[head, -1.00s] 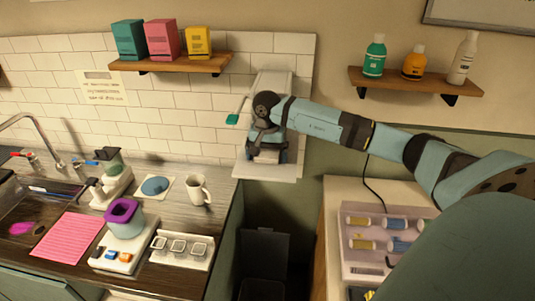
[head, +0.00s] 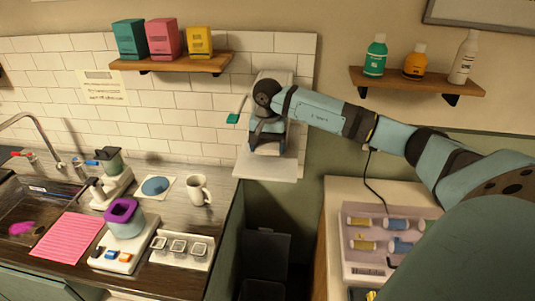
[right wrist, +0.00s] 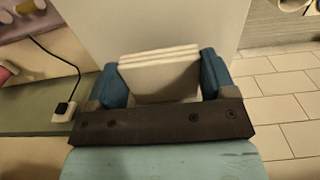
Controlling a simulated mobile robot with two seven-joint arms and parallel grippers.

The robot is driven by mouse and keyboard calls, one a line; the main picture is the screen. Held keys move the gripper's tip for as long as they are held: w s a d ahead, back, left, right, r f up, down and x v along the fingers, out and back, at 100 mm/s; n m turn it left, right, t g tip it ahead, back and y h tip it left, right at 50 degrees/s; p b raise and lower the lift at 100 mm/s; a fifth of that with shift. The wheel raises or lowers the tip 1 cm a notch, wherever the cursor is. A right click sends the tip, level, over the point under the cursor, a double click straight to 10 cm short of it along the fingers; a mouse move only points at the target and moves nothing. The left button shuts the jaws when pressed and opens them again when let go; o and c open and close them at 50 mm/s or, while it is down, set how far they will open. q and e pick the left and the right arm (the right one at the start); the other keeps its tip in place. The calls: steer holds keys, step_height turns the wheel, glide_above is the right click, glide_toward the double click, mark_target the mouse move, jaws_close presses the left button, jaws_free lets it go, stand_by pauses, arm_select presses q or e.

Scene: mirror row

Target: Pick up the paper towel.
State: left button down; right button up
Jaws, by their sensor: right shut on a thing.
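The paper towel (right wrist: 158,72) shows in the right wrist view as a white folded stack with layered edges. It sits between the two blue fingers of my right gripper (right wrist: 160,82), which is shut on it. In the head view my right gripper (head: 267,145) points down in front of the white dispenser (head: 274,77) on the wall, above its white ledge (head: 268,167). The gripper and wrist hide most of the dispenser. The towel is hard to make out there. A green lever (head: 236,113) sticks out at the dispenser's left. My left gripper is out of view.
A counter at left holds a mug (head: 199,189), a purple-topped cup (head: 124,216) and a sink (head: 38,205). A dark bin (head: 264,255) stands below the ledge. Wooden shelves (head: 172,64) flank the dispenser. A tray of spools (head: 376,272) lies at right.

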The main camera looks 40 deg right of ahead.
step_height(320, 180, up, 14)
steer(key=b, duration=0.2)
step_height(320, 180, up, 10)
steer(key=r+p, duration=0.1)
steer(key=p, duration=0.1)
glide_above(267, 147)
steer(key=shift+d, duration=0.1)
steer(key=shift+o, duration=1.2)
steer(key=shift+c, duration=0.9)
